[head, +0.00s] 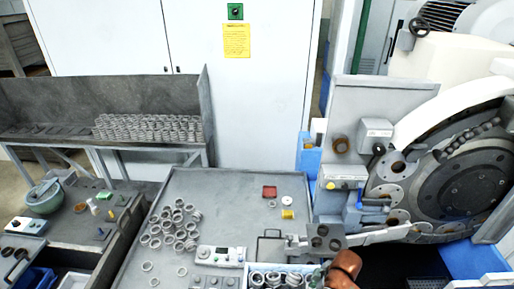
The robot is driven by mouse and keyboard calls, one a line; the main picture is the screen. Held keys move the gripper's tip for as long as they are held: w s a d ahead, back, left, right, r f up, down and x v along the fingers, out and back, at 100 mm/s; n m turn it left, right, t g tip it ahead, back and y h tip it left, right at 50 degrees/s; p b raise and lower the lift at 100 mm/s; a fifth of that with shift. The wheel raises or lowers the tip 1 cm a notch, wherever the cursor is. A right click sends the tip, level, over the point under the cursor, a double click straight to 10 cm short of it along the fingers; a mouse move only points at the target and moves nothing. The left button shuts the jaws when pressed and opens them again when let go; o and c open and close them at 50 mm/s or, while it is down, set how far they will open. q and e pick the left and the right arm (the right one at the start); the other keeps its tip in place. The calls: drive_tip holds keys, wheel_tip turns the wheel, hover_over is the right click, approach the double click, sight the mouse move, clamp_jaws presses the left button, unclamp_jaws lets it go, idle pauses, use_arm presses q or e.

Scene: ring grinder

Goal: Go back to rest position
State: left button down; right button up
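No part of my left or right gripper can be made out in the head view. Metal rings (179,222) lie in a loose heap on the grey table (215,190) in front of me. A pale tray (262,266) at the bottom edge holds several larger rings (273,279). A brown-orange rounded part (345,268) shows beside the tray at the bottom edge; I cannot tell what it belongs to.
The ring grinder (470,170) with its large round disc stands at the right. A shelf (40,135) with many stacked rings (150,128) is at the back left. A side bench (75,230) holds a green bowl (44,197). The grey table's upper middle is clear.

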drive_tip(key=s+d+f+m+t+h, duration=0.1)
drive_tip(key=s+d+f+m+h, duration=0.15)
drive_tip(key=s+d+m, duration=0.7)
drive_tip(key=s+d+f+m+t+h, duration=0.1)
drive_tip(key=s+d+f+m, duration=0.4)
drive_tip(key=s, duration=0.8)
wheel_tip(320, 180, down, 33)
drive_tip(key=n+g+b, duration=0.1)
drive_tip(key=n+b, duration=0.1)
drive_tip(key=b, duration=0.5)
drive_tip(key=s+f+b, duration=0.3)
drive_tip(key=s+f, duration=0.7)
drive_tip(key=f, duration=0.3)
drive_tip(key=s+f+g+b, duration=0.1)
drive_tip(key=s+f+b, duration=0.3)
drive_tip(key=s+f, duration=0.5)
wheel_tip(320, 180, down, 5)
drive_tip(key=shift+s+a+r+g+y, duration=0.15)
drive_tip(key=shift+s+a+g+y, duration=0.15)
drive_tip(key=shift+s+a+y, duration=0.1)
